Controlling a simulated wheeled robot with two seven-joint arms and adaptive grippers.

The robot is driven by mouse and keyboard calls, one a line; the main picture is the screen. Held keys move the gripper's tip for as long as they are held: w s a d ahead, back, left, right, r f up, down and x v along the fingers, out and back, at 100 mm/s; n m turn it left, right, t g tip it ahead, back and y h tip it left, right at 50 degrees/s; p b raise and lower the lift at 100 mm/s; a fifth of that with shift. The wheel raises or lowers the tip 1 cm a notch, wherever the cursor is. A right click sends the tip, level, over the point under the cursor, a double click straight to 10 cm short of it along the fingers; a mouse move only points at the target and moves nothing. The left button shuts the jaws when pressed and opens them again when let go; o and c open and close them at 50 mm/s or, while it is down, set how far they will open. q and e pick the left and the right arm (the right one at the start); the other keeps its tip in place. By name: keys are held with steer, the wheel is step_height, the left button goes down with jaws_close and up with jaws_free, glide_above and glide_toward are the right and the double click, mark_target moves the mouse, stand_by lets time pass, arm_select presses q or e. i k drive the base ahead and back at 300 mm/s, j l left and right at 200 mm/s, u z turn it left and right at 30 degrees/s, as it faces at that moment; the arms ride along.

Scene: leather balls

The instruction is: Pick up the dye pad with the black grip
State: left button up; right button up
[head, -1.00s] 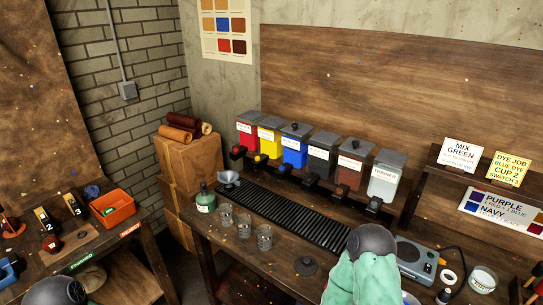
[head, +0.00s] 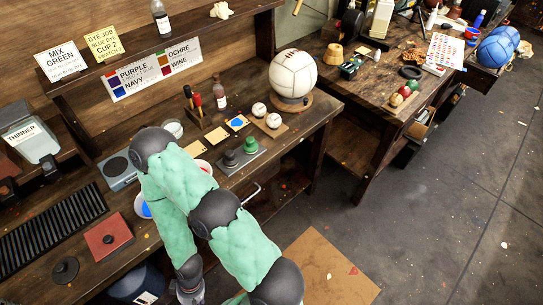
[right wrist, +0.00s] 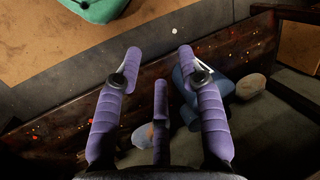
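A dye pad with a black grip (head: 229,158) sits on a grey tray (head: 256,163) on the workbench in the head view. A similar pad with a green grip (head: 250,146) sits right beside it. My right arm, in green sleeves, crosses in front of the bench at their left, and its gripper is mostly below the frame. In the right wrist view my right gripper (right wrist: 158,60) has its purple fingers spread with nothing between them. It points at a dark wooden edge and the floor, and no dye pad shows there. My left gripper is out of view.

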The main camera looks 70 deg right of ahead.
mark_target(230, 161)
steer(key=z, duration=1.9)
